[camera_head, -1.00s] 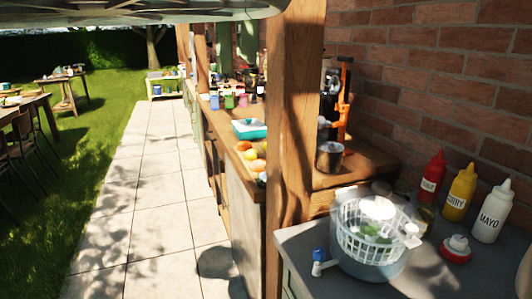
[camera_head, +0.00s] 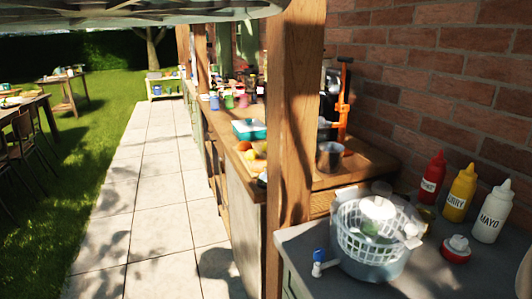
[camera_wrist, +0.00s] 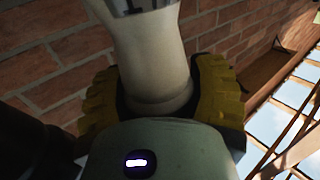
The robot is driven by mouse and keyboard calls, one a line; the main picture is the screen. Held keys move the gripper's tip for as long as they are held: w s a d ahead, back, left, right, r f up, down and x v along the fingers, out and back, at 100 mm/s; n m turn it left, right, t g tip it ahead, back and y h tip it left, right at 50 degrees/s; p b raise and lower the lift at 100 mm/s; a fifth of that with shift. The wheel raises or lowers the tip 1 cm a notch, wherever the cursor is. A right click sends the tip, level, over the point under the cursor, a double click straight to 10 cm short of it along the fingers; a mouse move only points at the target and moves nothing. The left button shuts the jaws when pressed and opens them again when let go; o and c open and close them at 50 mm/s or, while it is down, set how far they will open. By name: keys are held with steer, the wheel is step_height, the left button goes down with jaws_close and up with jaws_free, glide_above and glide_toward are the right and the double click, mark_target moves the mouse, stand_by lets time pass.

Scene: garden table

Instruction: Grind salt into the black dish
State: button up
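In the wrist view my gripper (camera_wrist: 155,100) has a yellow ridged finger on each side of a pale, cream-coloured body that looks like a grinder (camera_wrist: 155,55). The fingers close around its lower part. Its far end, at the top edge, carries a grey and dark band and is cut off. The head view does not show my gripper. I cannot make out a black dish in either view.
A white basket (camera_head: 375,235) in a clear bowl stands on the grey counter (camera_head: 430,278). Red (camera_head: 432,178), yellow (camera_head: 460,192) and white (camera_head: 491,215) sauce bottles stand by the brick wall. A wooden post (camera_head: 293,120) rises beside the counter. The paved path (camera_head: 150,190) is clear.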

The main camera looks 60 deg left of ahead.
steer(key=o, duration=0.5)
steer(key=shift+r, duration=0.2)
step_height(320, 180, up, 10)
steer(key=shift+w+f, duration=0.1)
steer(key=shift+f, duration=0.15)
steer(key=shift+r, duration=0.1)
stand_by(0.4)
